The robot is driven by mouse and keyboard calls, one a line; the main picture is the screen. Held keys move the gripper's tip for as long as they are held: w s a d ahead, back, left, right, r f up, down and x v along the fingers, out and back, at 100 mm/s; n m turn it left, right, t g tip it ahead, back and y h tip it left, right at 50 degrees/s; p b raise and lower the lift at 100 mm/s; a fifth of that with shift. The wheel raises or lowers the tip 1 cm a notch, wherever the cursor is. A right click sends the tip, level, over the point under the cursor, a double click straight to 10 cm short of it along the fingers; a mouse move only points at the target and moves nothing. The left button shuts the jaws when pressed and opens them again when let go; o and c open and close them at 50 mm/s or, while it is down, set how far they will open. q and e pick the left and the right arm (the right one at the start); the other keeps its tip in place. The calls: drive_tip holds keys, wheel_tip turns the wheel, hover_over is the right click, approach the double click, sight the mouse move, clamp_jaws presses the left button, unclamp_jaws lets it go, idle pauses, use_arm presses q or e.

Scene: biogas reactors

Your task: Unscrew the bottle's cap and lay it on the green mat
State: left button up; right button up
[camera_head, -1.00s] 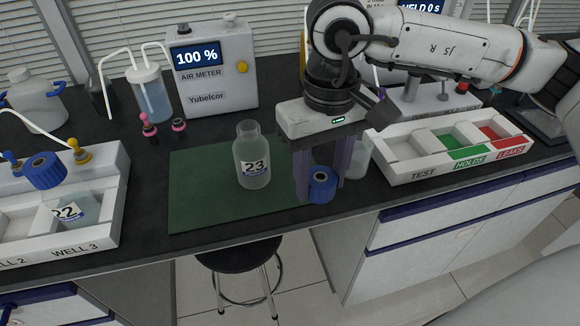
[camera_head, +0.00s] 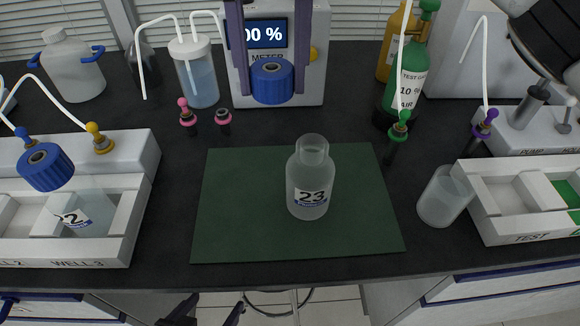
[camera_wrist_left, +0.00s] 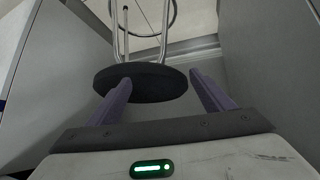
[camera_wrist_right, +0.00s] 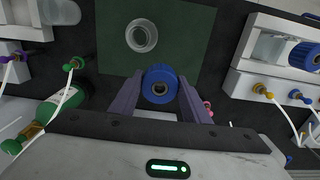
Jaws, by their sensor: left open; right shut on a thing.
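The open bottle labelled 23 (camera_head: 309,190) stands upright without a cap on the green mat (camera_head: 235,225); its open mouth shows in the right wrist view (camera_wrist_right: 141,36). My right gripper (camera_head: 272,75) is shut on the blue cap (camera_head: 272,85), held in the air up and left of the bottle in the head view, in front of the air meter. The right wrist view shows the cap (camera_wrist_right: 160,84) between the fingers, near the mat's edge. My left gripper (camera_head: 206,314) is open and empty below the counter's front edge; the left wrist view shows its spread fingers (camera_wrist_left: 163,100).
A clear beaker (camera_head: 444,197) stands between the mat and the test tray (camera_head: 490,215). Small coloured connectors and a green gas bottle (camera_head: 403,90) stand behind the mat.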

drive_tip(key=b, duration=0.1)
hover_over(277, 181)
wheel_tip(277, 181, down, 12)
drive_tip(key=shift+f, duration=0.2)
wheel_tip(277, 181, down, 5)
drive_tip(key=shift+f, duration=0.1)
use_arm(q)
drive_tip(key=shift+s+d+f, duration=0.15)
drive_tip(key=shift+s+f, duration=0.15)
drive_tip(key=shift+f, duration=0.4)
drive_tip(key=shift+b, duration=0.3)
use_arm(e)
drive_tip(key=shift+f, duration=0.2)
drive_tip(key=o, duration=1.2)
drive_tip(key=shift+c, duration=0.2)
use_arm(q)
drive_tip(key=shift+f, duration=0.15)
